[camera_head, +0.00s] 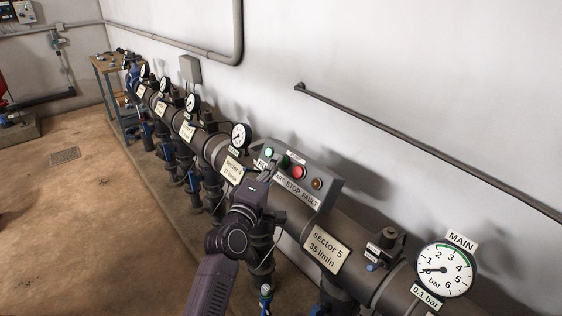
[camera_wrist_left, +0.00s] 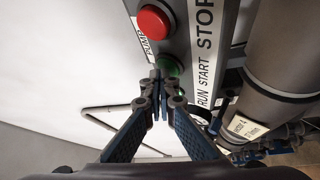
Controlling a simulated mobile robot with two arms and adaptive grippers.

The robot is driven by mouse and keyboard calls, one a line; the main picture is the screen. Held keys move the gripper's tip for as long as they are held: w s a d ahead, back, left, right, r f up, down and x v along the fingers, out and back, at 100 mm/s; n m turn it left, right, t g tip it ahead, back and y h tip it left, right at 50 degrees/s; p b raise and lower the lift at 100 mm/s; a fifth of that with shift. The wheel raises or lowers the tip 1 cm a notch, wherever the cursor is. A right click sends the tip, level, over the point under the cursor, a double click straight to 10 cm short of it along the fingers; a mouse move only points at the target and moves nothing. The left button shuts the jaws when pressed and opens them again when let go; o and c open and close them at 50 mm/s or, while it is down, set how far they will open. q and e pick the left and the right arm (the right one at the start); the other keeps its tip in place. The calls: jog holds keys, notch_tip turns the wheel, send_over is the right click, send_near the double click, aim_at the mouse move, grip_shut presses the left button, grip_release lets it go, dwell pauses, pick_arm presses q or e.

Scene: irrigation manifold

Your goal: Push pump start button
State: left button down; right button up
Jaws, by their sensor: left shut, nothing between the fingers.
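The grey control box (camera_head: 327,190) on the pipe carries a row of lamps and buttons. The green start button (camera_head: 285,160) sits beside the red stop button (camera_head: 298,172). In the left wrist view the green start button (camera_wrist_left: 170,66) is just beyond my fingertips, which partly cover it; the red stop button (camera_wrist_left: 153,20) is farther up. My left gripper (camera_head: 270,168) is shut and empty, its tips at the box front by the start button. Whether they touch the button I cannot tell. My right gripper is out of view.
A green lamp (camera_head: 268,152) and an amber fault lamp (camera_head: 317,183) flank the buttons. The manifold pipe (camera_head: 215,148) runs along the wall with several gauges and valves. The main gauge (camera_head: 445,270) stands at the right, needle low. The floor (camera_head: 90,220) at left is mostly clear.

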pick_arm(q)
jog(key=shift+s+a+r+p, duration=0.4)
jog(key=shift+s+a+p, duration=0.1)
jog(key=shift+a+p, duration=0.1)
jog(key=a+p, duration=0.1)
jog(key=s+a+r+p, duration=0.2)
jog(key=shift+s+a+r, duration=0.25)
dwell(0.7)
